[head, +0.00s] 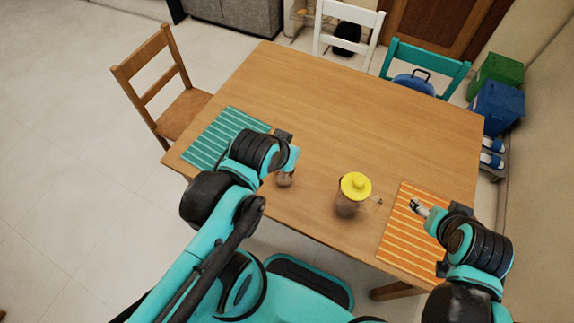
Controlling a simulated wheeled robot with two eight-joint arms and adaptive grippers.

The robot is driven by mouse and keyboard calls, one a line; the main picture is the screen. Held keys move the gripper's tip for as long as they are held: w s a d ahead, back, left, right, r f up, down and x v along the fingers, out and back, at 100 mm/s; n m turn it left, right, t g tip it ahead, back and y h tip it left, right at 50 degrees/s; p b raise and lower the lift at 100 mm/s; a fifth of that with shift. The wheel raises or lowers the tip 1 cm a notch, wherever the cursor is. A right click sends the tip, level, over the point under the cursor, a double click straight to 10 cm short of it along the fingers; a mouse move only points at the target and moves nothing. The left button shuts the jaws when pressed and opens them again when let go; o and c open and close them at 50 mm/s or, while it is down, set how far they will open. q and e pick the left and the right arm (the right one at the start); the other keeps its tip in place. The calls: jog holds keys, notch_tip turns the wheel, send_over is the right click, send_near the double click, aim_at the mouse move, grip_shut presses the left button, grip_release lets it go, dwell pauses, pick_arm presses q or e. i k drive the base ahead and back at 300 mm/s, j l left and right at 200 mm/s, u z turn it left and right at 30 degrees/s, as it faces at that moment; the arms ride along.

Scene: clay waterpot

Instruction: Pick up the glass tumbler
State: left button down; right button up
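A small, see-through, brownish-grey object (285,181) stands near the table's front edge and looks like the glass tumbler. My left gripper (288,160) is right at its upper part, seen from above and partly hidden by my own wrist. I cannot tell whether its fingers touch the tumbler or are closed on it. A dark brown pot (346,208) with a yellow lid (356,185) stands to the right of it, with a small fitting on its right side. My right gripper (417,207) is over the orange mat, apart from the pot; its fingers are too small to read.
A teal striped mat (212,137) lies at the table's left, and an orange striped mat (399,225) at the right. The wooden table's (345,105) middle and back are clear. Chairs stand around the left and far sides.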

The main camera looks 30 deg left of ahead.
aim_at(282, 182)
jog(key=j+z, duration=0.2)
jog(key=j, duration=0.4)
jog(key=j+z, duration=0.2)
jog(key=j, duration=0.35)
jog(key=k+j+z, duration=0.2)
jog(key=j, duration=0.4)
